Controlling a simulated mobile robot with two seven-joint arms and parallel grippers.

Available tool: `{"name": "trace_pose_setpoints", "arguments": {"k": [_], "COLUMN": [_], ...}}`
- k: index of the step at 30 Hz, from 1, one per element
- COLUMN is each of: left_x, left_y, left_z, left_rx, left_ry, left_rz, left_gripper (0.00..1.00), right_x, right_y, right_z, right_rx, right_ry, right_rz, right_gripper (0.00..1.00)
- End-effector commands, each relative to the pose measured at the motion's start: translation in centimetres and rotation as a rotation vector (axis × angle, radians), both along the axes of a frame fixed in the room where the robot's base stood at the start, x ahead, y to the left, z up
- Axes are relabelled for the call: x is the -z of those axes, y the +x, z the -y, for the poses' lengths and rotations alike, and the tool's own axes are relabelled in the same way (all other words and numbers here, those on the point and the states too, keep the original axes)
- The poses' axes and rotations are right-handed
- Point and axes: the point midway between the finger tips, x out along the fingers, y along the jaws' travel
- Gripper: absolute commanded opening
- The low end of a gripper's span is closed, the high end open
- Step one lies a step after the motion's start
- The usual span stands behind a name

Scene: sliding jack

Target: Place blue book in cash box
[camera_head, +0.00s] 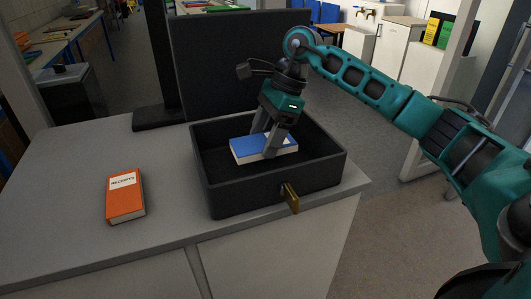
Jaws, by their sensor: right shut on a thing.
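The blue book (247,148) has a blue cover and pale page edges. It lies within the walls of the open black cash box (280,197); I cannot tell whether it touches the box floor. My right gripper (272,146) reaches down into the box from above and is shut on the blue book, covering part of it. The cash box stands on the grey counter with its lid (240,70) raised behind it. A brass latch (290,198) sticks out at its front. My left gripper is not in view.
An orange book (125,196) with a white label lies flat on the counter (70,190), left of the box. The counter's right edge is close to the box. The counter's left part is clear.

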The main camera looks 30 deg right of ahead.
Motion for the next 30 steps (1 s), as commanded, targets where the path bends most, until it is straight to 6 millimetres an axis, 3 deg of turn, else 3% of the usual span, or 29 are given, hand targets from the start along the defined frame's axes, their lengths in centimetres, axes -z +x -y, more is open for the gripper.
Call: {"name": "trace_pose_setpoints", "arguments": {"k": [10,21,22,30], "left_x": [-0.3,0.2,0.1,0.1], "left_y": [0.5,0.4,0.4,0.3], "left_z": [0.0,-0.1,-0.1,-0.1], "left_rx": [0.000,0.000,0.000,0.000], "left_ry": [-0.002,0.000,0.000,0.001], "left_rz": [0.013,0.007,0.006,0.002], "left_gripper": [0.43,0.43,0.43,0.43], "right_x": [4.2,4.7,4.6,4.6], "right_y": [0.0,0.0,0.0,0.0], "right_z": [0.0,0.0,0.0,0.0], "right_rx": [0.001,0.000,0.000,0.001], "right_ry": [0.000,0.000,0.000,0.000], "right_rz": [-0.002,0.000,0.000,0.000], "right_gripper": [0.38,0.38,0.74,0.97]}}
